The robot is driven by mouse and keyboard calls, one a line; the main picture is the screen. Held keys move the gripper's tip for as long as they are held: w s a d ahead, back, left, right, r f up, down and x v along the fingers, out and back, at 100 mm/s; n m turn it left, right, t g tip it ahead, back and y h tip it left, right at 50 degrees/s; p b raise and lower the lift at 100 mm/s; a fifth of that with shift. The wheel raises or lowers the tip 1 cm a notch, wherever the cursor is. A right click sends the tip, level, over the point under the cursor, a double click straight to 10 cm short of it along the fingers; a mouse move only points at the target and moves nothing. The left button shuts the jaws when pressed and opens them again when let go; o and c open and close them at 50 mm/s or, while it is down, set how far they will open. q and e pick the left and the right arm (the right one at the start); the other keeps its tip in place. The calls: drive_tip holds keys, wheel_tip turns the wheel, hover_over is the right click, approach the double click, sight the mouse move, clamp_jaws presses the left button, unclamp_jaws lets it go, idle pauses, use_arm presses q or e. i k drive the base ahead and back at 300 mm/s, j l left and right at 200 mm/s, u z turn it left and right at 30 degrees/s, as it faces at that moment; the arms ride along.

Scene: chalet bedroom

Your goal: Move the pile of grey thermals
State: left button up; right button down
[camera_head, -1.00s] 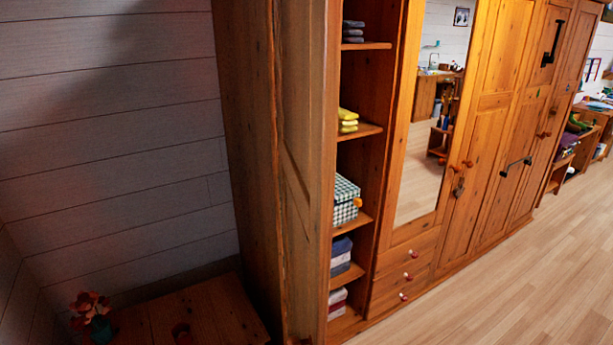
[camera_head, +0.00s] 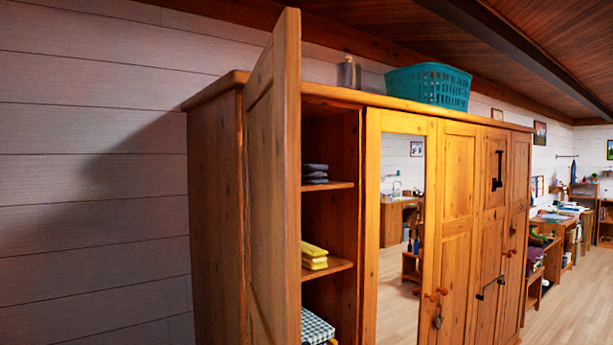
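The pile of grey thermals (camera_head: 315,173) lies folded on the upper shelf (camera_head: 328,186) of the wooden wardrobe. It sits near the shelf's front, close to the open door (camera_head: 272,190). The door stands open on the left and hides part of the shelves. Neither of my grippers is in view.
Below are a folded yellow pile (camera_head: 314,256) and a checkered box (camera_head: 317,328). A teal basket (camera_head: 429,86) and a metal flask (camera_head: 348,73) stand on the wardrobe top. A mirror door (camera_head: 401,220) is to the right. Floor (camera_head: 560,310) at the lower right is clear.

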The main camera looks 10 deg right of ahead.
sight(310, 174)
drive_tip(key=z, duration=0.35)
drive_tip(key=i+l+z, duration=0.25)
drive_tip(key=z, duration=0.15)
drive_tip(key=i+l+z, duration=0.15)
drive_tip(key=i+z, duration=0.4)
drive_tip(key=z, duration=0.2)
drive_tip(key=i+l+u, duration=0.15)
drive_tip(key=i+u, duration=0.25)
drive_tip(key=i, duration=0.2)
drive_tip(key=i+l+u, duration=0.85)
drive_tip(key=i, duration=0.2)
